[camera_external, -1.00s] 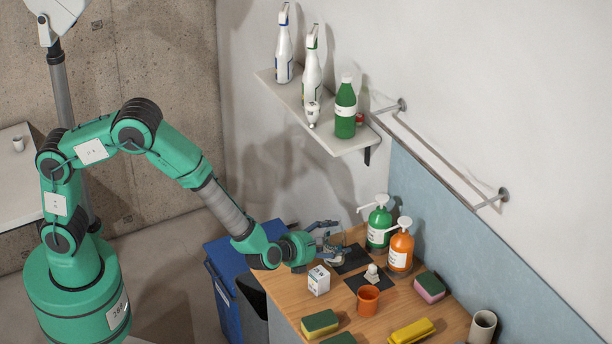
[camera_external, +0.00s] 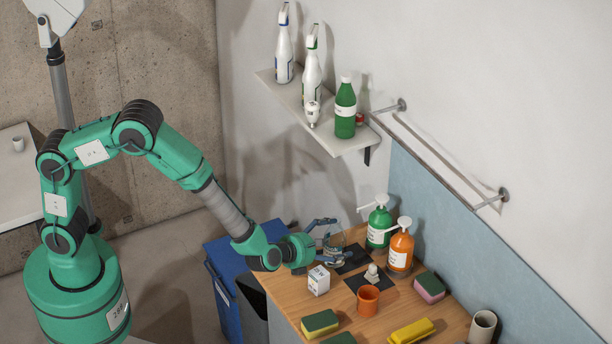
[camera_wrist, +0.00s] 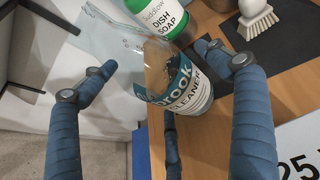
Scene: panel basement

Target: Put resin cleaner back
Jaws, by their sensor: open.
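The resin cleaner is a clear bottle with a blue and white label reading "CLEANER" (camera_wrist: 188,92). It stands at the back left of the wooden counter (camera_external: 290,294), beside or on a dark mat (camera_external: 352,260); I cannot tell which. In the external view the bottle (camera_external: 337,242) is partly covered by my fingers. My gripper (camera_external: 327,240) is open, with its fingers on either side of the bottle. In the wrist view the bottle lies between the spread fingers of my gripper (camera_wrist: 174,68), with visible gaps to the side fingers. The wall shelf (camera_external: 292,97) is above the counter.
A green dish soap pump (camera_external: 379,226) and an orange pump bottle (camera_external: 400,249) stand close to the cleaner. A white box (camera_external: 318,281), brush (camera_external: 372,272) and orange cup (camera_external: 368,300) are near. The shelf holds spray bottles and a green bottle (camera_external: 345,108); its left front has room.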

